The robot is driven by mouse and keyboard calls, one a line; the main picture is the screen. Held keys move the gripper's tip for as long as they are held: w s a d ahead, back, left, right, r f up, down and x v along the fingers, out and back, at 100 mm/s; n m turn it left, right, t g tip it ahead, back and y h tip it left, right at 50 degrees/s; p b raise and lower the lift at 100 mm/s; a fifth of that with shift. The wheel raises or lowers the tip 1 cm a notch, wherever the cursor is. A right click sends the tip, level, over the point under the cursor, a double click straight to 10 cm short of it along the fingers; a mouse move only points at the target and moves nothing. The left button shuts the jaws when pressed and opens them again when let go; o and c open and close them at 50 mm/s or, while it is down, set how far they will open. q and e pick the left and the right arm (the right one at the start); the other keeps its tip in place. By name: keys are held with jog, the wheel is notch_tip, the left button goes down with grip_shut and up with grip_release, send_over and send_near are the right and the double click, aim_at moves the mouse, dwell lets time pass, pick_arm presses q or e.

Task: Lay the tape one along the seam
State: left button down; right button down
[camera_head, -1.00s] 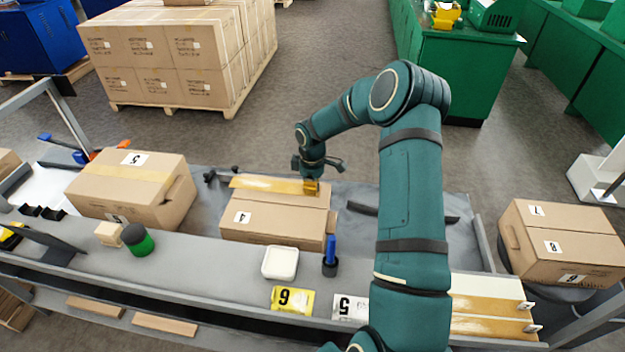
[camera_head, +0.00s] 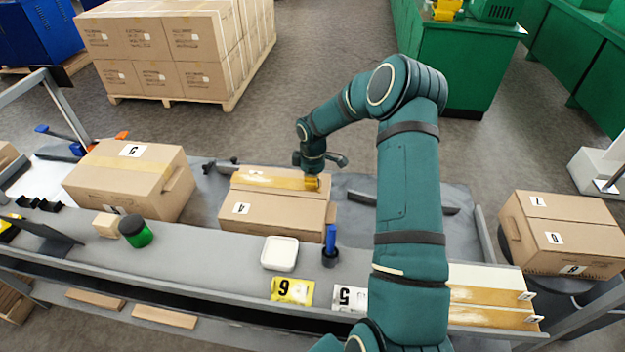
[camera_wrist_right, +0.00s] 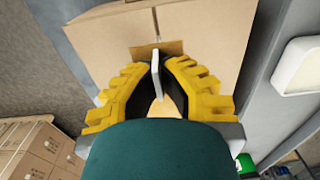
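The brown tape strip (camera_head: 275,181) runs lengthwise over the top of the carton labelled 4 (camera_head: 270,214), close along its middle seam. Whether it touches the cardboard I cannot tell. My right gripper (camera_head: 312,183) is at the strip's right end, low over the carton. In the right wrist view, the yellow fingers (camera_wrist_right: 161,80) are closed on the strip's pale upright tab (camera_wrist_right: 155,72). A short piece of brown tape (camera_wrist_right: 150,49) shows past the fingers, in line with the carton's seam (camera_wrist_right: 155,22). My left gripper is not in view.
More tape strips (camera_head: 480,313) lie at the lower right. A white dish (camera_head: 280,253), a blue-handled tool in a dark holder (camera_head: 330,246) and a green-black jar (camera_head: 136,231) stand in front. Cartons stand left (camera_head: 130,178) and right (camera_head: 565,235).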

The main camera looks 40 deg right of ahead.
aim_at(312, 199)
jog(key=shift+f+b, duration=1.6)
jog(key=shift+f, duration=1.2)
jog(key=c, duration=1.1)
grip_release()
jog(key=shift+o, duration=0.2)
jog(key=shift+r, duration=0.1)
notch_tip(312, 199, up, 12)
jog(key=shift+f, duration=0.1)
